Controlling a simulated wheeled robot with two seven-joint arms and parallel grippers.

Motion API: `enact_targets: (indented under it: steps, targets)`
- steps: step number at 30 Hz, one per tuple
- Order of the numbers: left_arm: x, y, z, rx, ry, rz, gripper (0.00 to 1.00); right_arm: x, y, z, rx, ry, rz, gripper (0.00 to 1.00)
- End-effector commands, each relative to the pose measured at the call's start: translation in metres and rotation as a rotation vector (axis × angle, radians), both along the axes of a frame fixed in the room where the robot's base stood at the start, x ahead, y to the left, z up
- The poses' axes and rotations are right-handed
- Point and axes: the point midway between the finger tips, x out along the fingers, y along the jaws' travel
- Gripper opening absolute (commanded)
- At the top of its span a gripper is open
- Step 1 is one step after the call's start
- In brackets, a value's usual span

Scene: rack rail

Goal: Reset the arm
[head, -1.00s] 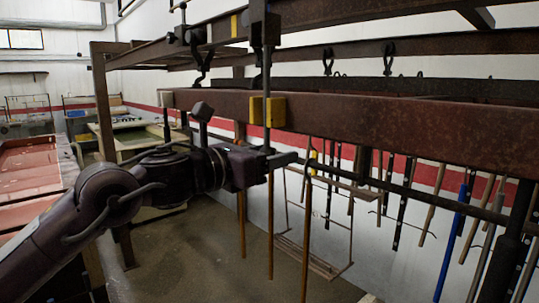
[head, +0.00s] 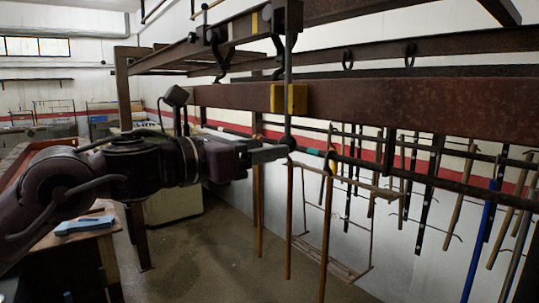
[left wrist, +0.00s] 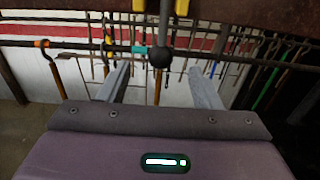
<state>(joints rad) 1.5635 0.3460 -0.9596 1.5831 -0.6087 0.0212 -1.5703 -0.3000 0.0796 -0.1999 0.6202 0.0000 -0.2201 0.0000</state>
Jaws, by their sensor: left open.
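My left gripper (head: 268,152) reaches in from the left in the head view, just below a rusty beam. In the left wrist view its two grey fingers (left wrist: 153,85) stand apart with nothing held between them. A dark ball (left wrist: 159,57) at the lower end of a hanging rod (head: 289,75) shows beyond and between the fingertips; in the head view it is close to the fingertips, and I cannot tell whether they touch. My right gripper is not in view.
The rusty beam (head: 420,110) with a yellow block (head: 289,98) runs across above the gripper. Several poles and tools hang from a rail (head: 440,178) to the right. A table with a blue object (head: 85,225) stands at lower left. Open floor (head: 215,265) lies below.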

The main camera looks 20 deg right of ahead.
Motion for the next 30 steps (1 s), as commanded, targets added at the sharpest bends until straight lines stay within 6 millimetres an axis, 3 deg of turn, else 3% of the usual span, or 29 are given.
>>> enact_targets:
  steps: [12,14,17,20,24,26,30]
  targets:
    - [0.002,0.001,-0.001,-0.006,0.011,0.002,0.58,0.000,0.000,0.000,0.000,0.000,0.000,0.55]
    - [0.010,0.003,-0.006,-0.027,0.049,0.011,0.58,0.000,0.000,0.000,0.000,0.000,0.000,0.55]
    - [0.041,0.012,-0.028,-0.111,0.206,0.048,0.58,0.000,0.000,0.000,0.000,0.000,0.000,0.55]
    - [0.089,0.032,-0.070,-0.248,0.452,0.116,0.58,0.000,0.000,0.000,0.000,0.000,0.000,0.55]
    - [0.150,0.066,-0.152,-0.452,0.806,0.229,0.58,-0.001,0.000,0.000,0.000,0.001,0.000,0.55]
    - [0.169,0.081,-0.191,-0.533,0.939,0.278,0.58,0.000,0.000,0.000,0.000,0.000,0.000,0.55]
    - [0.197,0.116,-0.288,-0.708,1.222,0.402,0.58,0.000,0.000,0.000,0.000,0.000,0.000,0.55]
